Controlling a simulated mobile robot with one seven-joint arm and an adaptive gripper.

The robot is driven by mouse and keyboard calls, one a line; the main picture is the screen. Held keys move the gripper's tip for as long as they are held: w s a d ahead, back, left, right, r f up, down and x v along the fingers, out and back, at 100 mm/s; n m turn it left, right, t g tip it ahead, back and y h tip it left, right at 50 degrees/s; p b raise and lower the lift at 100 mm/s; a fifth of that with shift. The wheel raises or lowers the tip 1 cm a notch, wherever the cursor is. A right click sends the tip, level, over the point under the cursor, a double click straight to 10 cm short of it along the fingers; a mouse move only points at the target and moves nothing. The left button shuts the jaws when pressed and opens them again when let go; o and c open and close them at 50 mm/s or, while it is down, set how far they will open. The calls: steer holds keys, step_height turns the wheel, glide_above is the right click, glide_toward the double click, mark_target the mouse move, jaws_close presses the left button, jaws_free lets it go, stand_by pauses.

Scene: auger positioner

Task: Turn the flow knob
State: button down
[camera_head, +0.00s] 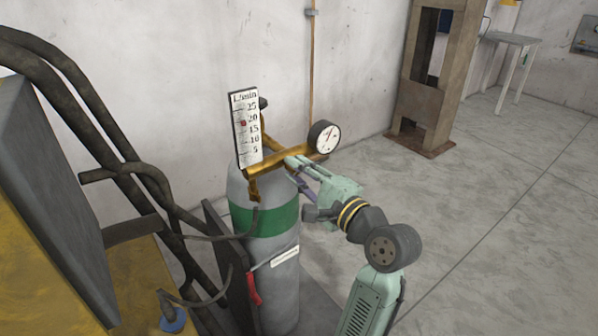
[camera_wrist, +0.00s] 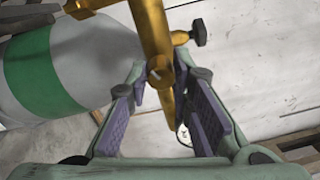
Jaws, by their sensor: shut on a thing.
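The brass regulator (camera_head: 280,160) sits on top of a grey gas cylinder (camera_head: 273,275) with a green band. A black knob (camera_head: 264,103) shows behind the top of the upright flow scale (camera_head: 246,128), and a black knob on a brass stem also shows in the wrist view (camera_wrist: 199,33). My gripper (camera_head: 291,161) is at the regulator, left of and below the round gauge (camera_head: 324,137). In the wrist view its purple-padded fingers (camera_wrist: 164,88) are on either side of a brass fitting (camera_wrist: 159,72), apart from the black knob. The exact contact is partly hidden.
A white wall stands close behind the cylinder. Dark cart rails (camera_head: 85,110) and a hose (camera_head: 205,235) are at the left. A brown metal frame (camera_head: 425,110) stands at the back right. The floor at the right is clear.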

steer(key=c, duration=1.4)
jaws_free()
steer(key=v, duration=1.2)
steer(key=shift+f, duration=0.1)
steer(key=shift+d, duration=0.1)
